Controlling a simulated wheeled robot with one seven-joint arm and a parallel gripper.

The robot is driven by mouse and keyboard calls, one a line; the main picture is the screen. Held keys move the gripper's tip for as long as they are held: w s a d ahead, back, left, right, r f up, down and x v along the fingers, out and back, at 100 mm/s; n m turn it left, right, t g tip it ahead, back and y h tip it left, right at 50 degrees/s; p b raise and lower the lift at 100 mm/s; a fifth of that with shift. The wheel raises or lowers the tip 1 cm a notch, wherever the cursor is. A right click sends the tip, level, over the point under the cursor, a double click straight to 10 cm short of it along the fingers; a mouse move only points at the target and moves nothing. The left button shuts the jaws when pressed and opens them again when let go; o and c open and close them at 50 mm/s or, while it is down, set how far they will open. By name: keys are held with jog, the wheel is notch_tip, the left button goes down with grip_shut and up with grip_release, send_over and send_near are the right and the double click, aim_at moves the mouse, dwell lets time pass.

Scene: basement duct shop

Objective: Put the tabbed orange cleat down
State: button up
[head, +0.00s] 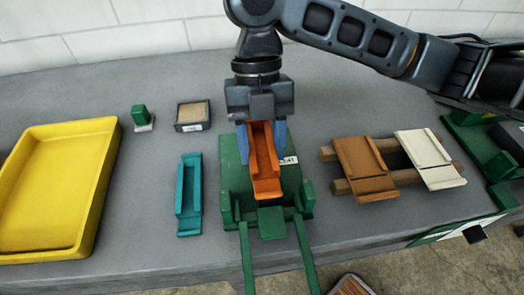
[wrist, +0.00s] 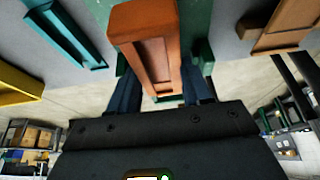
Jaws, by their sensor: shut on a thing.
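The orange cleat (head: 264,162) is a long channel-shaped piece with a tab at its near end. My gripper (head: 262,145) is shut on it, with one blue finger on each side. The cleat is over the green fixture (head: 232,185) on the bench; I cannot tell whether it touches the fixture. In the wrist view the cleat (wrist: 150,50) shows between my two dark fingers (wrist: 163,90). A label on the fixture is partly hidden behind the gripper.
A teal cleat (head: 188,195) lies left of the fixture, near a yellow tray (head: 95,185). A small box (head: 193,115) and a green block (head: 139,115) stand behind. Brown (head: 365,165) and white (head: 428,158) pieces rest on wooden bars at right. Grey bench lies bare between them.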

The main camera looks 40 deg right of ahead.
aim_at(262, 155)
jog(key=shift+f, duration=1.55)
jog(key=shift+f, duration=0.1)
jog(key=o, duration=1.2)
jog(key=b+v, duration=0.1)
jog(key=v, duration=1.1)
jog(key=shift+s, duration=0.1)
